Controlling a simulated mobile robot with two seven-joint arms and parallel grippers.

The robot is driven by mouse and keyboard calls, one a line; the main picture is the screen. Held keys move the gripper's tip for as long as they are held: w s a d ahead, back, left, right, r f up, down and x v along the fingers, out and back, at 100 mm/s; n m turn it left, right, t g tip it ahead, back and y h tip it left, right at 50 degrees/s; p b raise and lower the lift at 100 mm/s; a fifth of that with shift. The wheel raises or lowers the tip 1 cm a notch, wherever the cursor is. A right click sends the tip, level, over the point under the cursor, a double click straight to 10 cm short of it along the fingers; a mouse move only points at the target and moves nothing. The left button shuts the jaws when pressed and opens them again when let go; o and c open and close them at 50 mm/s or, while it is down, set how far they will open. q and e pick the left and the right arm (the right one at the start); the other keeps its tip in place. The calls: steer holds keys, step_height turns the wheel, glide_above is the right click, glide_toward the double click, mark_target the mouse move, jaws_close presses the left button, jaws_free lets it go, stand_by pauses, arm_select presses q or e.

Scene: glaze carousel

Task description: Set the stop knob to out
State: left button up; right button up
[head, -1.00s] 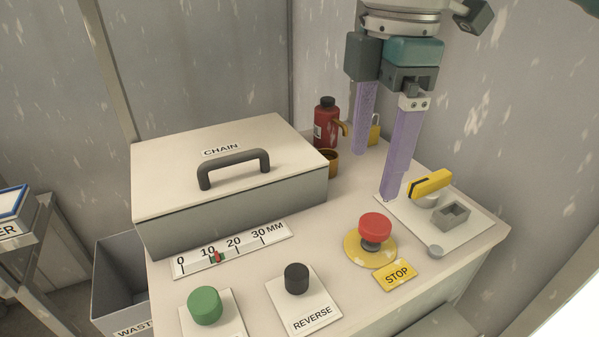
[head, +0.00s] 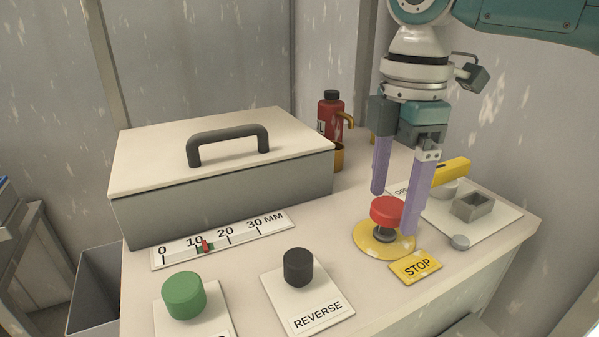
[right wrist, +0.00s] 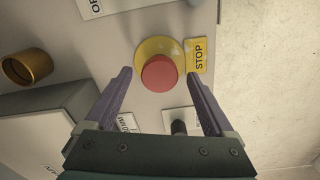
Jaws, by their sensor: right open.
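The red stop knob (head: 387,211) stands on a round yellow base (head: 370,247), with the yellow STOP label (head: 415,267) beside it. A short dark stem shows under the red cap. In the right wrist view the knob (right wrist: 160,73) lies ahead of the fingers, roughly centred between their tips. My right gripper (head: 396,213) is open, its two purple fingers pointing down near the knob. In the head view one finger is behind the knob and the other at its right; I cannot tell whether either touches it. My left gripper is out of view.
A black REVERSE knob (head: 298,267) and a green knob (head: 184,296) stand at the front. The CHAIN box (head: 225,195) with its dark handle fills the left. A yellow lever (head: 450,171), a red bottle (head: 330,115) and a brass cup (right wrist: 27,68) are nearby.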

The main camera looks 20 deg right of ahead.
steer(key=shift+f, duration=0.3)
jaws_close()
stand_by(0.6)
